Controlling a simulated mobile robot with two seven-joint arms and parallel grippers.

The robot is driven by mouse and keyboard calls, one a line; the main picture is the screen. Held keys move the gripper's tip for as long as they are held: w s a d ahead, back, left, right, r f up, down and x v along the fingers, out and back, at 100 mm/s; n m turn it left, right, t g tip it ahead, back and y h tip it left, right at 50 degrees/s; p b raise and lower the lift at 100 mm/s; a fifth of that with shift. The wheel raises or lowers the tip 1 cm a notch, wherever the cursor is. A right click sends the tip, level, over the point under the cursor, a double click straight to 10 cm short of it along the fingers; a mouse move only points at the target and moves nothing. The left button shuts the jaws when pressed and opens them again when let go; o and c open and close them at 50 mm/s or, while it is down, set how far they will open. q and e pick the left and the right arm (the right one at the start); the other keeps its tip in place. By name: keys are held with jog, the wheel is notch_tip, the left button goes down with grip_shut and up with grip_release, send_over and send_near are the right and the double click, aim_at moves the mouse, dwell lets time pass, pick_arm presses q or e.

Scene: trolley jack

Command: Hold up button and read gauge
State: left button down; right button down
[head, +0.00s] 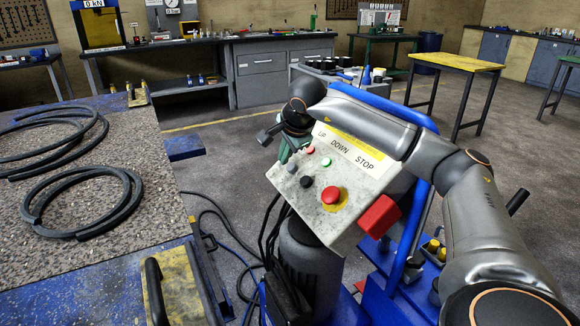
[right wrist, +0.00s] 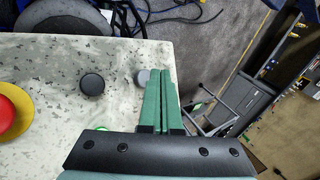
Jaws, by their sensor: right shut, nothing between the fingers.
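A speckled white control box (head: 285,190) stands tilted in front of me, labelled UP, DOWN and STOP. A grey button (head: 292,168) lies in line with UP and a black button (head: 306,182) with DOWN. The red stop button (head: 331,195) sits on a yellow ring. My right gripper (head: 284,152) is at the box's far left edge, shut and empty. In the right wrist view its green fingertips (right wrist: 161,73) are right beside the grey button (right wrist: 143,77), partly covering it; contact cannot be told. A round white gauge (head: 172,4) is cut by the top edge, its needle unreadable. My left gripper is out of view.
A display (head: 94,4) at the upper left reads 0 kN. Black hoses (head: 85,200) lie on the speckled bench top (head: 150,215) at left. A blue tubular frame (head: 420,190) stands right of the box. Cables hang on its left. Open floor lies behind.

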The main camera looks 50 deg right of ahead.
jog(key=shift+f, duration=0.1)
dwell(0.4)
jog(key=shift+d+f, duration=0.25)
jog(key=shift+s+d+f+b, duration=0.2)
jog(key=shift+d+f+b, duration=0.15)
jog(key=shift+f, duration=0.1)
dwell(2.5)
jog(key=shift+w+a+r+p, duration=0.2)
jog(key=shift+a+r+p, duration=0.4)
jog(key=shift+r+p, duration=0.3)
jog(key=shift+f, duration=0.1)
jog(key=a+r+p, duration=0.1)
jog(key=r+p, duration=0.1)
jog(key=w+a+r+p, duration=0.1)
jog(key=a+r+p, duration=0.1)
jog(key=shift+f, duration=0.1)
dwell(1.4)
